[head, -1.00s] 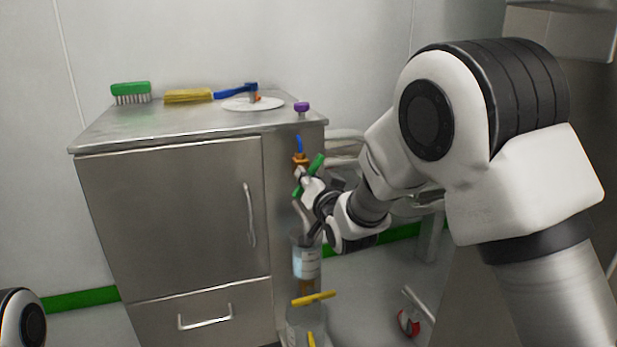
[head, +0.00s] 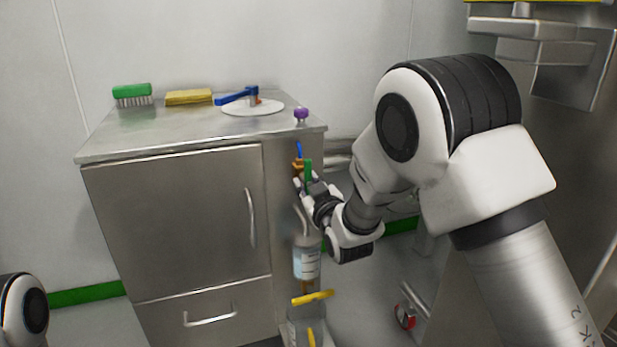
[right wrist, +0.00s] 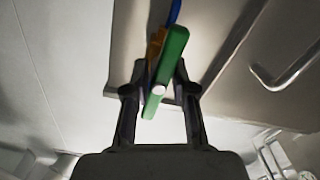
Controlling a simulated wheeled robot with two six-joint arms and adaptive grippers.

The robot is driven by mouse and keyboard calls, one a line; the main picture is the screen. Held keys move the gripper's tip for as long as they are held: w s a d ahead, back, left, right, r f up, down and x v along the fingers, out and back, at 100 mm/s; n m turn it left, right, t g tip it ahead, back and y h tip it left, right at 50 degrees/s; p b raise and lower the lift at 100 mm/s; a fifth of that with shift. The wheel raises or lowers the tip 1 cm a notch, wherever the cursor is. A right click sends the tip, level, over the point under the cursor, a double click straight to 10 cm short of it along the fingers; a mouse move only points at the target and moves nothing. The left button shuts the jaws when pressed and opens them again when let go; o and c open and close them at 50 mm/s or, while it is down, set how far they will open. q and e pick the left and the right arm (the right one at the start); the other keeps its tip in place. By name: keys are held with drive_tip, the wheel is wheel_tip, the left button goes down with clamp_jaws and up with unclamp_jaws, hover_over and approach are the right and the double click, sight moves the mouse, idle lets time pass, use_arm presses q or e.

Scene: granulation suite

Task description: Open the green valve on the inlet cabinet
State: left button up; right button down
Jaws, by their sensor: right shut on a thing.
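The green valve handle (head: 308,169) is on the right side of the steel inlet cabinet (head: 180,225), on a brass valve body (head: 297,165) with a blue tube above. My right gripper (head: 304,182) is shut on the green handle. In the right wrist view, the handle (right wrist: 172,60) lies between the two fingers (right wrist: 160,88), with the brass body (right wrist: 155,47) partly hidden behind it. The handle stands nearly upright in the head view. My left gripper is out of view; only part of my left arm shows at the lower left.
On the cabinet top are a green brush (head: 132,94), a yellow sponge (head: 189,97), a white disc with a blue handle (head: 238,96) and a purple knob (head: 301,114). Below the valve are a labelled bottle (head: 307,260) and a yellow handle (head: 312,298). Steel equipment (head: 560,140) stands at right.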

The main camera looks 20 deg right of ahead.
drive_tip(key=c, duration=1.9)
unclamp_jaws()
drive_tip(key=n+p, duration=0.1)
drive_tip(key=n, duration=0.2)
drive_tip(key=shift+r+n, duration=0.1)
drive_tip(key=shift+n, duration=0.3)
drive_tip(key=o, duration=0.4)
drive_tip(key=n+p, duration=0.1)
drive_tip(key=n, duration=0.2)
drive_tip(key=shift+w+a+p, duration=0.1)
drive_tip(key=shift+p, duration=0.2)
drive_tip(key=shift+o, duration=0.9)
drive_tip(key=shift+f+n, duration=0.25)
drive_tip(key=shift+n, duration=0.75)
drive_tip(key=shift+f, duration=0.1)
drive_tip(key=o, duration=1.3)
drive_tip(key=shift+f, duration=0.15)
drive_tip(key=shift+s+r, duration=0.25)
drive_tip(key=shift+r, duration=0.1)
drive_tip(key=shift+w, duration=0.1)
